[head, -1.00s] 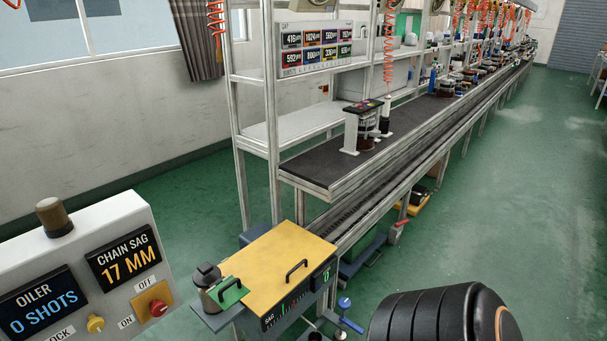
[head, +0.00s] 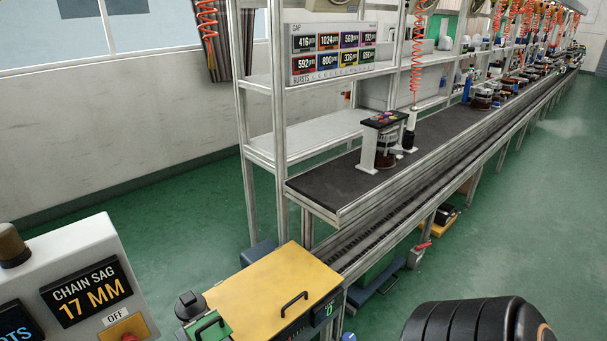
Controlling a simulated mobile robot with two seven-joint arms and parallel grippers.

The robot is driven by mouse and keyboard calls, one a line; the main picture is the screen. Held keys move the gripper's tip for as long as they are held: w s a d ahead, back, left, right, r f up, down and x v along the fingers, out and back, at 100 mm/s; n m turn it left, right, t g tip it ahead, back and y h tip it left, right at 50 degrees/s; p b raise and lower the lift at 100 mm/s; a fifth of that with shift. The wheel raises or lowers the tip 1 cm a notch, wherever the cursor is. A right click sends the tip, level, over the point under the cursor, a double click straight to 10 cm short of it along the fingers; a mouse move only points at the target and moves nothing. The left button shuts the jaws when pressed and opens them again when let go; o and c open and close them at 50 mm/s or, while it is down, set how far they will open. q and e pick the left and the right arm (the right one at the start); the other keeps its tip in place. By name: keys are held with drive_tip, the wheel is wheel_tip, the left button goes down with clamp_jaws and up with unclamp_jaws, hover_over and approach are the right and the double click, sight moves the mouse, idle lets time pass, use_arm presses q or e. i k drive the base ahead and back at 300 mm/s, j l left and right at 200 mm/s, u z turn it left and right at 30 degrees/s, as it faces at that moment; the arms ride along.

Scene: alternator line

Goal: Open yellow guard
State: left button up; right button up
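The yellow guard (head: 262,290) is a flat yellow lid on a grey box at the near end of the conveyor line. It lies flat and looks closed. A black handle (head: 294,303) stands on its right part. A smaller green lid with a black handle (head: 211,330) sits at its lower left, beside a grey cylinder with a dark cap (head: 189,305). Neither gripper shows.
A control panel (head: 75,285) reading "CHAIN SAG 17 MM" stands at the lower left. The conveyor line (head: 340,190) with its shelf frame runs away to the upper right. The green floor (head: 520,220) on the right is clear.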

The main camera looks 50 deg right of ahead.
sight(260, 301)
drive_tip(key=l, duration=1.85)
